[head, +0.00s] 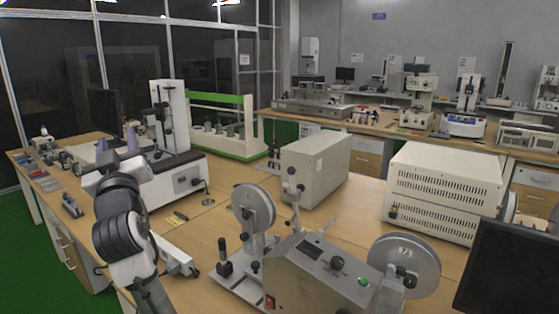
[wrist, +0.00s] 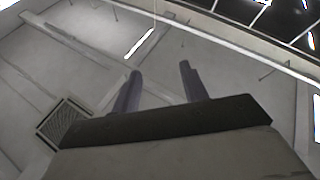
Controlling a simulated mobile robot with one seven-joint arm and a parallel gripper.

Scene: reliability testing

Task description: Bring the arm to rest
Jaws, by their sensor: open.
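My arm rises from the bottom left of the head view, a white and black arm bent over the long wooden bench. My gripper (head: 117,142) is at its upper end, with two purple-grey fingers pointing upward and apart. In the wrist view my gripper (wrist: 160,72) is open, with nothing between the fingers. Behind the fingers there is only ceiling, so the wrist camera looks up. My gripper holds nothing and appears clear of the bench things; its exact distance from the white machine behind it cannot be told.
A white testing machine (head: 180,182) with a column stands behind and right of my arm. A metal device with two reels (head: 312,268) is at the front. A beige box (head: 315,168) and a vented white cabinet (head: 443,192) stand farther right. A dark monitor (head: 510,268) fills the lower right.

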